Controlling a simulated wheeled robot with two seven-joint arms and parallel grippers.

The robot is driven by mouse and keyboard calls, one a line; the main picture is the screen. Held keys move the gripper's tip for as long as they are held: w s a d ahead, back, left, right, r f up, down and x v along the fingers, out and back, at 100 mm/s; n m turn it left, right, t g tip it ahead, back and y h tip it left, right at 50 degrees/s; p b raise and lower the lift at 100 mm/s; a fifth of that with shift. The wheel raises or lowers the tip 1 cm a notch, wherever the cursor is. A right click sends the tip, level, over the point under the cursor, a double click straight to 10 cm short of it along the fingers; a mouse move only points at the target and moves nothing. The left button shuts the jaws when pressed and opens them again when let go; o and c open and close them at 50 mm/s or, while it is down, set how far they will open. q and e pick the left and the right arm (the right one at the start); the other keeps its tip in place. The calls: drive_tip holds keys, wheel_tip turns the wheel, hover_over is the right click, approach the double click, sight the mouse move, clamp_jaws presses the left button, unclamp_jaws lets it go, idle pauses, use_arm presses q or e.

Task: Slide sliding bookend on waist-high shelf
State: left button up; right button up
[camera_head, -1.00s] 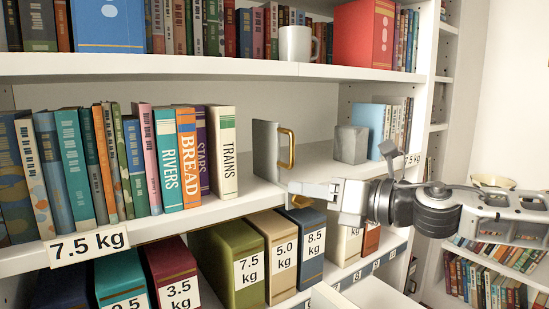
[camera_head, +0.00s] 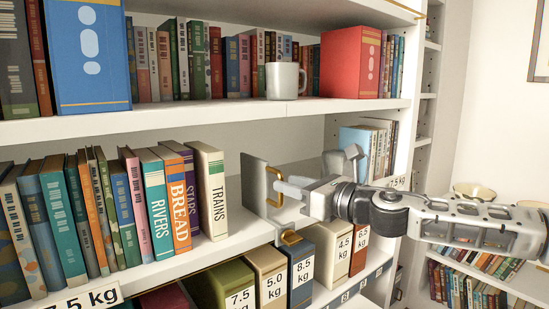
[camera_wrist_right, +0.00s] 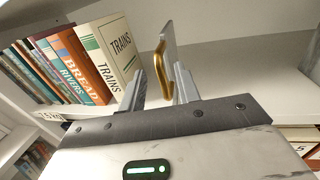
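The sliding bookend (camera_head: 253,185) is an upright grey plate with a gold handle, standing on the waist-high shelf (camera_head: 240,232) to the right of the TRAINS book (camera_head: 210,190), with a gap between. My right gripper (camera_head: 282,188) comes in from the right at the handle. In the right wrist view, the gold handle (camera_wrist_right: 161,72) stands between the two spread fingers of my right gripper (camera_wrist_right: 158,85), with visible space beside it. I cannot tell whether either finger touches it. The grey plate (camera_wrist_right: 169,45) shows behind the handle. My left gripper is not in view.
A row of books (camera_head: 105,210) fills the left of this shelf. Pale books (camera_head: 375,145) stand at its right end, partly behind my arm. The shelf above carries a white mug (camera_head: 285,80). Weight-labelled binders (camera_head: 303,270) stand below.

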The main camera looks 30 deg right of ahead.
sight(265, 195)
drive_tip(key=shift+p+x, duration=1.1)
drive_tip(key=shift+x, duration=1.45)
clamp_jaws()
